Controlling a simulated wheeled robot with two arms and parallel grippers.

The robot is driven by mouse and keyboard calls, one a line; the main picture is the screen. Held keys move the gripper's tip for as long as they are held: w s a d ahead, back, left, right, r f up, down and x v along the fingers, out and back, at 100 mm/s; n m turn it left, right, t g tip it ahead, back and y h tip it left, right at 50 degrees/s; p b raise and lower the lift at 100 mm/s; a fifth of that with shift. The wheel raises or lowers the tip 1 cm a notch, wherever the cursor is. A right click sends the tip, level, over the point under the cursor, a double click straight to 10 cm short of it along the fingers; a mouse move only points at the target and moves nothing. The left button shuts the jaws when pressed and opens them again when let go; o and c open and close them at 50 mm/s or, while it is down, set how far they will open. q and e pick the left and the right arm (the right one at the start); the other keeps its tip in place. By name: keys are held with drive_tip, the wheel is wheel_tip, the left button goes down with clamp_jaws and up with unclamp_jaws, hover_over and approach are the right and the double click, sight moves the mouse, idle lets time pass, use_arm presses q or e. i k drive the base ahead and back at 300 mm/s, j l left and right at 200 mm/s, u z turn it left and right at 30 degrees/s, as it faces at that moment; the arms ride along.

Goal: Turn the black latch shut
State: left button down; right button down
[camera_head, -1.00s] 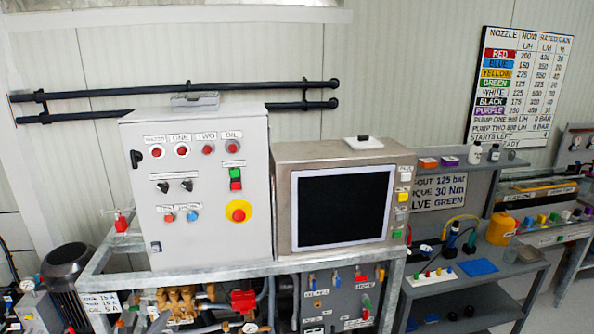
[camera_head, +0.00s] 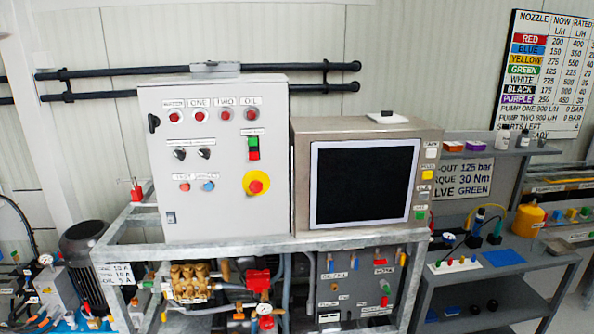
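A small black latch (camera_head: 153,123) sits on the upper left edge of the grey control cabinet (camera_head: 225,225). It looks upright, but it is too small to tell whether it is open or shut. The cabinet's front door is flat against its body. Neither of my grippers shows in the head view.
The cabinet stands on a metal frame (camera_head: 270,245) beside a boxed monitor (camera_head: 365,185). Brass pump parts (camera_head: 190,280) and a red-handled valve (camera_head: 258,281) sit below. A dark motor (camera_head: 85,245) stands at left, and a grey shelf bench (camera_head: 470,285) at right.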

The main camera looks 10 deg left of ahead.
sight(150, 116)
drive_tip(key=i+j+u, duration=0.2)
drive_tip(key=u, duration=0.25)
drive_tip(key=i+j+u, duration=0.1)
drive_tip(key=i+u, duration=0.2)
drive_tip(key=u, duration=0.2)
